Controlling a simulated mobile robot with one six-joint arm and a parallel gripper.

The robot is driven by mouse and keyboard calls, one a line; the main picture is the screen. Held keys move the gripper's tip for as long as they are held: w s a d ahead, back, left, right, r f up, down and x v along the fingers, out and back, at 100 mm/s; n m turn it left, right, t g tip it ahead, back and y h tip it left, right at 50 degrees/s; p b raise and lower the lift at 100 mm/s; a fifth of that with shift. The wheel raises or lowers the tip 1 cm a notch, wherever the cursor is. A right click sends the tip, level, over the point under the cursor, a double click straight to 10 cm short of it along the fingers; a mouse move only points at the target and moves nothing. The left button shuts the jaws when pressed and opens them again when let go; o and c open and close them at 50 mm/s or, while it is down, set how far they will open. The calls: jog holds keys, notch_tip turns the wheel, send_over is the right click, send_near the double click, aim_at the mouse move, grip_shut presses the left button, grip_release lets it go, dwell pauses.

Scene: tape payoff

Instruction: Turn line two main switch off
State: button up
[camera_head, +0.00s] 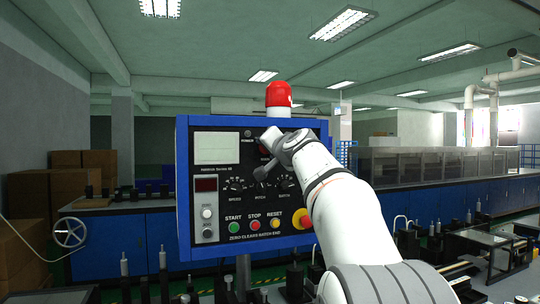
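A blue-framed control panel (184,190) stands upright in front of me. It has a white display, a small red digital readout, knobs and a row of coloured buttons. My white arm reaches up from the lower right across the right half of the panel. My gripper (262,172) is small and grey in front of the panel's upper middle, above the knob row. Whether it touches the panel or is open or shut is not clear. A bit of red (264,150) shows beside my wrist, mostly hidden. I cannot tell which control is the line two main switch.
A red beacon (278,94) tops the panel. Green (234,229), red (254,226) and yellow (274,223) buttons and a large yellow-ringed red button (302,218) line its bottom. Cardboard boxes (92,165) and a handwheel (69,232) are left. Machinery (490,245) fills the lower right.

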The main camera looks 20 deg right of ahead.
jog(key=shift+f, duration=0.15)
dwell(0.4)
jog(key=o, duration=1)
jog(key=s+b, duration=0.2)
jog(key=s, duration=0.5)
jog(key=shift+s+b, duration=0.35)
jog(key=shift+s, duration=0.05)
